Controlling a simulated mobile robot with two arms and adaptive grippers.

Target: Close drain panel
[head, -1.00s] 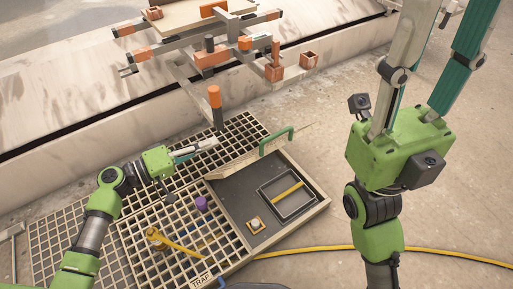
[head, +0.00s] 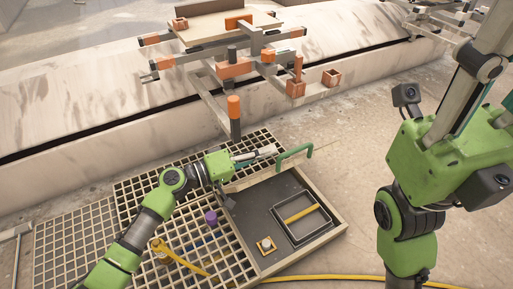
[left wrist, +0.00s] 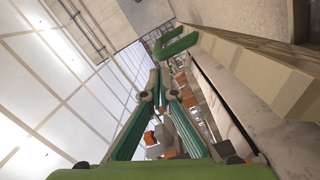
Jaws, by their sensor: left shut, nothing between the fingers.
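The drain panel (head: 258,181) stands raised, seen nearly edge-on, along the far side of a shallow open drain box (head: 318,241). Its green handle (head: 294,155) sticks up from its upper edge. My left gripper (head: 272,150) is shut and empty, just left of the handle and behind the panel's edge; I cannot tell whether they touch. In the left wrist view the handle (left wrist: 176,45) arches beyond the teal fingers (left wrist: 157,88), with the panel along the right. My right gripper (head: 455,150) is large at the right; its fingertips are out of frame.
Inside the box are a dark frame with a yellow bar (head: 301,213) and a small square fitting (head: 266,244). Grating (head: 75,232) lies left, with a purple knob (head: 211,217) and a brass valve (head: 158,245). An orange-capped post (head: 234,115) and carousel arms stand behind.

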